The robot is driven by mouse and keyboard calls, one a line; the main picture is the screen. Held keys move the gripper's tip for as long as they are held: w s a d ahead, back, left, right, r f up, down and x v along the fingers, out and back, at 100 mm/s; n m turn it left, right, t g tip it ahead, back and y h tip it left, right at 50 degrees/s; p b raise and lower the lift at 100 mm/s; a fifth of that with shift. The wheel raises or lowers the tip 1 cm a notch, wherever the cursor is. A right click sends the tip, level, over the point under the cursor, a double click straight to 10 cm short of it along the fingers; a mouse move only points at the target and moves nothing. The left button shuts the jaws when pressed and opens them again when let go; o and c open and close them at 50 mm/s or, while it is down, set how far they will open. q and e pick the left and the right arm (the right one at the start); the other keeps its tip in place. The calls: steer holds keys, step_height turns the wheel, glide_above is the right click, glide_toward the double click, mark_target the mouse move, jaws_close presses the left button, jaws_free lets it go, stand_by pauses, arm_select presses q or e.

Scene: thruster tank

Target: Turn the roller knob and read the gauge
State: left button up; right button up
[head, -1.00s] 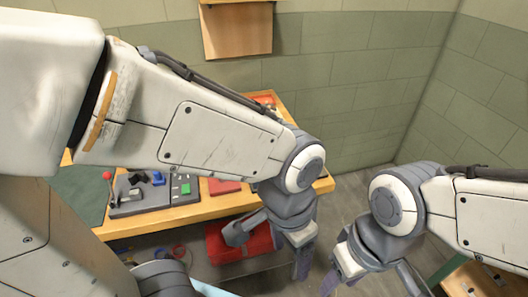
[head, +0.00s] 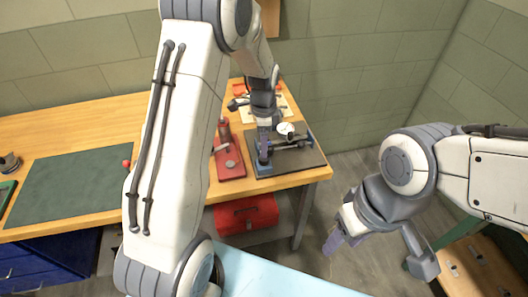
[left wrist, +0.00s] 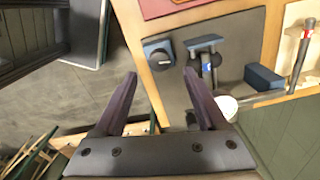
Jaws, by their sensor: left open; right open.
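A white round gauge (head: 285,128) stands on a dark grey plate (head: 308,160) at the bench's right end; in the left wrist view it (left wrist: 226,107) is partly hidden by a finger and its reading cannot be made out. A blue block with a dark round part (left wrist: 158,54), possibly the knob, sits on the plate beside a dark roller-like post (left wrist: 207,62) and another blue block (left wrist: 262,78). My left gripper (head: 263,146) is over the plate, left of the gauge; in the left wrist view its open fingers (left wrist: 160,74) hold nothing. My right gripper (head: 338,240) is open and empty, off the bench.
A red device (head: 230,160) stands left of the plate. A pale board with tools (head: 268,103) lies behind it. A green mat (head: 75,185) covers the bench's left. A red toolbox (head: 247,213) is below.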

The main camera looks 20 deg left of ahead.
mark_target(264, 160)
arm_select(q)
step_height(264, 160, down, 6)
steer(key=shift+r+p, duration=0.1)
steer(key=shift+p, duration=0.4)
jaws_close()
